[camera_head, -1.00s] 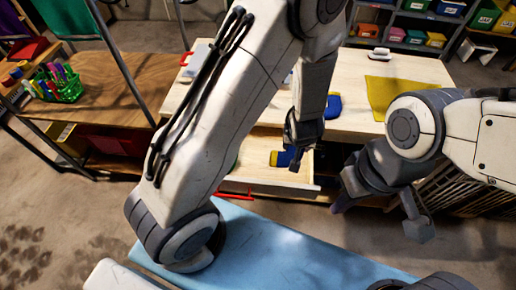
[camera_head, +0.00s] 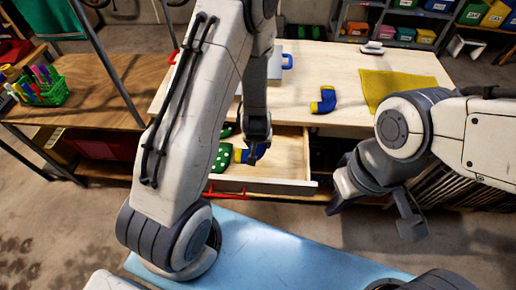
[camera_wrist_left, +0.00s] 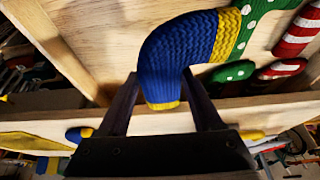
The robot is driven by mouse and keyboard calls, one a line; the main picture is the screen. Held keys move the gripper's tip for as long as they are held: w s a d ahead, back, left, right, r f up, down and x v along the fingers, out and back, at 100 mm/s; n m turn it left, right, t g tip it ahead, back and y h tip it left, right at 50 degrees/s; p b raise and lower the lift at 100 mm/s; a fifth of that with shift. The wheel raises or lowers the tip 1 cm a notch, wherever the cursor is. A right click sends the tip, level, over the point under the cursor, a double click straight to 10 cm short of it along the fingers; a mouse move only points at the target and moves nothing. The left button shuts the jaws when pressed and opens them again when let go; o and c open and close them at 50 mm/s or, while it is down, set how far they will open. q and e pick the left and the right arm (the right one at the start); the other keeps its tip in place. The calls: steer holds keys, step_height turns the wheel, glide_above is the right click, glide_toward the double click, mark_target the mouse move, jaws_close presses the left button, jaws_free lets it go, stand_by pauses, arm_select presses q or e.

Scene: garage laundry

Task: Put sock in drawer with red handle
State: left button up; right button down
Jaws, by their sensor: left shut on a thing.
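The drawer (camera_head: 292,157) with a red handle (camera_head: 226,194) is pulled out below the pale wooden table. My left gripper (camera_head: 253,158) is over the drawer's inside, shut on a blue sock with yellow ends (camera_head: 240,155). In the left wrist view the blue sock (camera_wrist_left: 180,50) is between the fingers and extends over the drawer floor. A green sock with white dots (camera_head: 222,157) lies in the drawer, left of the gripper. A second blue and yellow sock (camera_head: 325,100) lies on the tabletop. My right gripper (camera_head: 338,200) is right of the drawer, its fingers unclear.
Red and white striped socks (camera_wrist_left: 300,30) lie in the drawer beside the green one. A yellow cloth (camera_head: 395,90) lies on the tabletop (camera_head: 345,70). A green basket of pens (camera_head: 42,88) stands on the left table. A blue surface (camera_head: 270,250) is in front.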

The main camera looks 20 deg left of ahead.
mark_target(259, 148)
arm_select(q)
step_height(259, 148, down, 2)
steer(key=shift+f, duration=0.25)
steer(key=shift+f+b, duration=0.45)
steer(key=shift+f, duration=0.15)
steer(key=o, duration=1.3)
steer(key=shift+o, duration=0.2)
